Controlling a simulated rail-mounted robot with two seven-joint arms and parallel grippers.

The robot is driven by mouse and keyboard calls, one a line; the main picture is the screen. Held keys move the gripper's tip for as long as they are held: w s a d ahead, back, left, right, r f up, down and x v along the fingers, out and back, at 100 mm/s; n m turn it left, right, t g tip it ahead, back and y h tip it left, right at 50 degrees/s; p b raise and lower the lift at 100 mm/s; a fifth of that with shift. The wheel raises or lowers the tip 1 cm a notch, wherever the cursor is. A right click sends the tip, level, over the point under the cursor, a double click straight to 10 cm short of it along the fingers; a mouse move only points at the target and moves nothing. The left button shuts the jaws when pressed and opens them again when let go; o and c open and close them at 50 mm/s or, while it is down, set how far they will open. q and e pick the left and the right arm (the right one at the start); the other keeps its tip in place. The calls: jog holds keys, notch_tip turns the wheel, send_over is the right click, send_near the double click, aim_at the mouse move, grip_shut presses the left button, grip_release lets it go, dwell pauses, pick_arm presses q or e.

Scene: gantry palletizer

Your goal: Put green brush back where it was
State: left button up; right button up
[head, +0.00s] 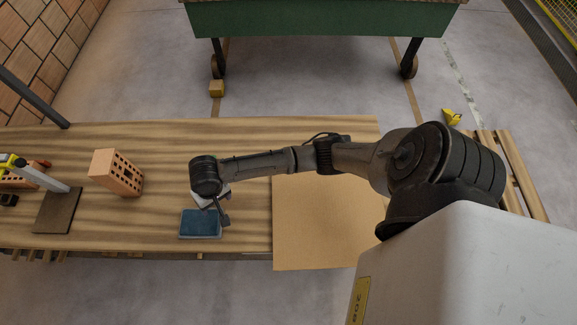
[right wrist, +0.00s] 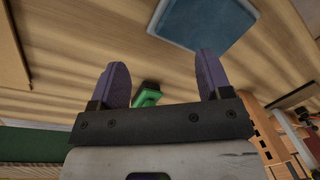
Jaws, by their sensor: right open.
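The green brush (right wrist: 147,95) shows in the right wrist view, between the bases of my right gripper's fingers and partly hidden by its black crossbar. It lies on the wooden table. I cannot make it out in the head view, where my wrist covers that spot. My right gripper (right wrist: 163,70) is open, with its two purple finger pads apart and nothing held between them. In the head view my right gripper (head: 222,208) is over the table by the far edge of a flat blue pad (head: 200,225). The blue pad also shows in the right wrist view (right wrist: 202,20). My left gripper is not in view.
A brick with holes (head: 117,172) stands left on the table. Further left are a dark plate (head: 55,212) and a silver-and-yellow tool (head: 40,177). A light brown board (head: 315,235) lies right of the pad. A green cart (head: 320,20) stands beyond the table.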

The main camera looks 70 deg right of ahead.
jog(key=s+a+n, duration=0.1)
jog(key=s, duration=0.2)
jog(key=s+a+n+t, duration=0.1)
jog(key=s+a+n, duration=0.1)
jog(key=s, duration=0.2)
jog(key=s+a+n+y, duration=0.1)
jog(key=s+n, duration=0.1)
jog(key=s, duration=0.2)
jog(key=shift+s+a+f+t, duration=0.15)
jog(key=shift+a+f+t, duration=0.15)
jog(key=shift+a+f, duration=0.05)
jog(key=s+d+r+n+t+h, duration=0.1)
jog(key=s+d+r+n+h, duration=0.1)
jog(key=s, duration=1)
notch_tip(320, 180, up, 2)
jog(key=shift+d+n, duration=0.7)
jog(key=shift+d, duration=0.5)
